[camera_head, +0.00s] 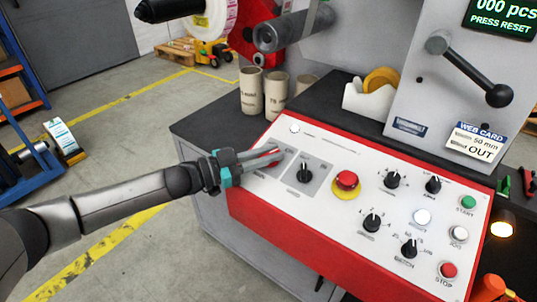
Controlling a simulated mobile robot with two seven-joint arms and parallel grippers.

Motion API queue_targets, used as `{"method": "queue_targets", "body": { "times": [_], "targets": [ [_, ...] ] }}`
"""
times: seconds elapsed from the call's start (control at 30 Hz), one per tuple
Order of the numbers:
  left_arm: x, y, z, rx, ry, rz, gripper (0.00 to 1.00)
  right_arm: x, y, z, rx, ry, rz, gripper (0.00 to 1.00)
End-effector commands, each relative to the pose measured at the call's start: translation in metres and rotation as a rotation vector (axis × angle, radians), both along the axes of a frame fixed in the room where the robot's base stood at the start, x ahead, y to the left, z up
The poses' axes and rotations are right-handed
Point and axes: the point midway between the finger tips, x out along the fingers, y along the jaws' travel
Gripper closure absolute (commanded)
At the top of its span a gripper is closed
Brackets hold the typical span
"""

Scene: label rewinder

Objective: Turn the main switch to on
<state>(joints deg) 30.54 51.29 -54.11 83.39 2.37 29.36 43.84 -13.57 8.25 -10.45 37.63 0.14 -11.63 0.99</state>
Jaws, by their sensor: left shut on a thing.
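The control panel (328,218) has a white sloping face with a red frame. The main switch (275,151) is at its upper left, a red knob mostly hidden by my left gripper. My left gripper (272,157) comes in from the left with its grey fingers shut on this knob. I cannot tell which way the knob points. My right gripper is out of view.
Just right of the gripper is a black selector knob (304,171), then a red emergency stop (346,180) on yellow. More knobs and buttons fill the right side. Cardboard cores (251,90) and a tape dispenser (369,100) stand behind the panel.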

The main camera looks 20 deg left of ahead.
Motion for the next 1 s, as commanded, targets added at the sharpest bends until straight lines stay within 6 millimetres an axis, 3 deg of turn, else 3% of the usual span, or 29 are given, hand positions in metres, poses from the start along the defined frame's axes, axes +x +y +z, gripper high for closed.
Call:
{"method": "queue_targets", "body": {
  "times": [0.37,0.4,0.67,1.0],
  "targets": [
    [0.0009,-0.0012,0.0037,-0.002,-0.009,-0.006,1.0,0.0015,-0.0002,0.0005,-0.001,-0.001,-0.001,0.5],
    [0.0009,-0.0012,0.0037,-0.002,-0.009,-0.006,0.82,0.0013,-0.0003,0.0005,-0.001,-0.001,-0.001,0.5],
    [0.0003,-0.0009,0.002,0.0,-0.005,-0.006,0.54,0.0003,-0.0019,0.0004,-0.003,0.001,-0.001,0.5],
    [-0.0032,0.0036,0.0004,0.002,-0.001,-0.004,0.54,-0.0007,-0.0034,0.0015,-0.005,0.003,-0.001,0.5]
  ]
}}
